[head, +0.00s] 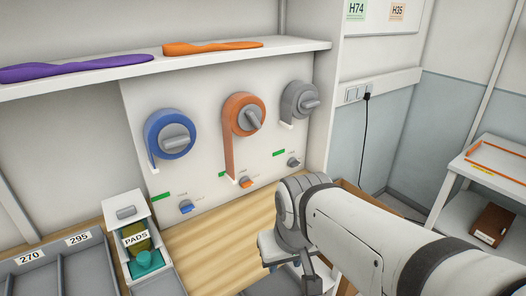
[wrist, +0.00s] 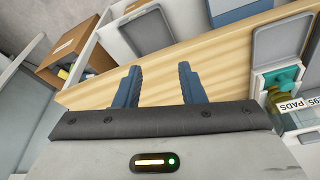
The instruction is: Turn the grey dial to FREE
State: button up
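The grey dial (head: 293,162) is a small knob low on the white wall panel in the head view, below the roll of grey tape (head: 300,101). Its labels are too small to read. My gripper (wrist: 157,85) is open and empty in the wrist view, its two blue fingers apart over the wooden bench. In the head view my arm is in front of the bench, below and apart from the dial. The gripper's fingers are mostly hidden there. The grey dial does not show in the wrist view.
A blue dial (head: 186,207) and an orange dial (head: 245,182) sit left of the grey one, under blue and orange rolls. A PADS box (head: 135,238) stands on the left of the wooden bench (head: 215,229). A shelf with insoles overhangs the panel. The bench before the panel is clear.

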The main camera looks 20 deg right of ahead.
jog(key=shift+o, duration=1.4)
jog(key=shift+w+f, duration=0.15)
jog(key=shift+w, duration=0.1)
jog(key=shift+o, duration=1.4)
jog(key=w+a+f+m+y+b, duration=0.2)
jog(key=w+f+m+y+b, duration=0.1)
jog(key=w+m, duration=0.5)
jog(key=shift+w+a+y+b, duration=0.2)
jog(key=shift+w+y+b, duration=0.3)
jog(key=shift+w+y, duration=0.6)
jog(key=w+d+f+m+t+y+b, duration=0.2)
jog(key=w+d+m+t+y+b, duration=0.15)
jog(key=w+m, duration=0.7)
jog(key=m+t+h+b, duration=0.3)
jog(key=m+t+b, duration=0.1)
jog(key=m+t, duration=0.75)
send_near(297, 164)
jog(key=shift+w+a+r+m+g, duration=0.15)
jog(key=shift+w+a+m+g, duration=0.05)
jog(key=shift+w+m+g, duration=0.2)
jog(key=shift+w+a+r+m+g, duration=0.15)
jog(key=shift+w+m+g, duration=0.1)
jog(key=shift+m, duration=0.25)
jog(key=shift+w+d+y, duration=0.2)
jog(key=shift+w+y, duration=0.05)
jog(key=p+x, duration=0.1)
jog(key=x, duration=0.6)
jog(key=shift+w, duration=0.15)
